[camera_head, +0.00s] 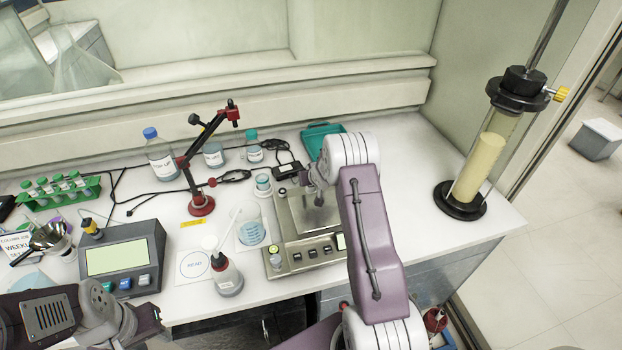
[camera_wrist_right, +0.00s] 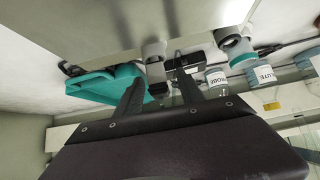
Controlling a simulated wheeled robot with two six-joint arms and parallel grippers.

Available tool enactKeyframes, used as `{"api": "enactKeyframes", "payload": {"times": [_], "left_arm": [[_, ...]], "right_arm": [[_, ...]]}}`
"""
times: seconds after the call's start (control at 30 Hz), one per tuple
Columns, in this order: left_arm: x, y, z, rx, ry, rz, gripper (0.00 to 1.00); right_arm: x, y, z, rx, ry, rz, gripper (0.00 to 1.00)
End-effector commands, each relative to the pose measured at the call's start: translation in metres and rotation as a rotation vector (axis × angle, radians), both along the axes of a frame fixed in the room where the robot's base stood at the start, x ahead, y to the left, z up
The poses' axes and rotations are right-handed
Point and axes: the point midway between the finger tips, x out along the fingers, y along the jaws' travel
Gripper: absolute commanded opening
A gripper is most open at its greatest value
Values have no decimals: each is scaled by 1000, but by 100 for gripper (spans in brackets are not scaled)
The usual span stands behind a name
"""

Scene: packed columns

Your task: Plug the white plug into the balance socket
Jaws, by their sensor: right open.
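The balance (camera_head: 290,265), a metal instrument with a pan and front buttons, stands right of the middle of the bench. My right gripper (camera_head: 312,180) is over its back part, partly hidden by my arm. In the right wrist view the gripper (camera_wrist_right: 161,84) has its fingers spread. A small dark piece and a grey cylinder appear between and beyond the fingers; I cannot tell whether anything touches them. A black adapter box (camera_head: 286,170) with a cable lies behind the balance and also shows in the wrist view (camera_wrist_right: 184,62). I cannot make out the white plug or the socket.
A teal tray (camera_head: 318,138) lies behind the balance. A red clamp stand (camera_head: 202,206), a beaker (camera_head: 250,230) and a wash bottle (camera_head: 228,278) stand to its left. A glass column (camera_head: 480,165) stands at the right. Black cables run along the back.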

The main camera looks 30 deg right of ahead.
Motion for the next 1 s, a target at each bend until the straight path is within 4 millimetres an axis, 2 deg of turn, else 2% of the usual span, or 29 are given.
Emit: {"api": "enactKeyframes", "payload": {"times": [0.1, 0.37, 0.5, 0.53, 0.87, 1.0], "left_arm": [[0, 0, 6, 0, 0, 0, 36], [0, 0, 5, 0, 0, 0, 36], [0, 0, 5, 0, 0, 0, 36], [0, 0, 5, 0, 0, 0, 36], [0, 0, 5, 0, 0, 0, 36], [0, 0, 5, 0, 0, 0, 36]], "right_arm": [[11, -3, -9, -1, -1, 1, 45], [14, -3, -12, -1, -2, 1, 45], [13, -3, -12, 0, -2, 0, 6], [13, -3, -12, 0, -2, 0, 0], [13, -3, -11, 0, -2, 0, 0], [14, -3, 2, -2, -4, 1, 0]]}}
